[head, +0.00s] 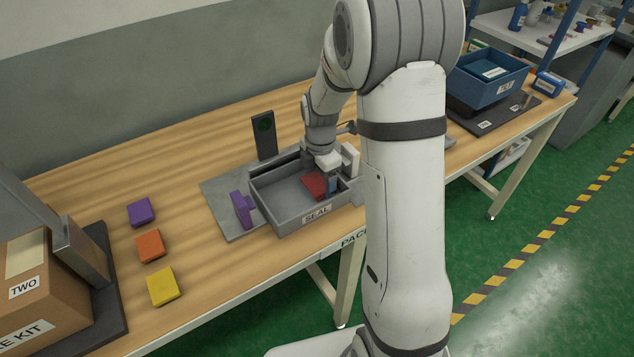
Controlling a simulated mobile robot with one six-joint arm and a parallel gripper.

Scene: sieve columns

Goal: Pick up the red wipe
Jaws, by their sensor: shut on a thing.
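The red wipe (313,185) is a flat red piece inside the grey tray labelled SEAL (288,221), toward its right side. My gripper (332,186) reaches down into this tray from above and is shut on the red wipe at its right part. The fingers and the arm hide part of the wipe. I cannot tell whether the wipe is lifted off the tray floor.
Purple (141,212), orange (150,246) and yellow (163,287) pieces lie on the wooden bench at left, near a cardboard box (40,287). A purple handled thing (242,209) stands left of the tray. A dark upright panel (264,136) stands behind. A blue bin (487,91) is at back right.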

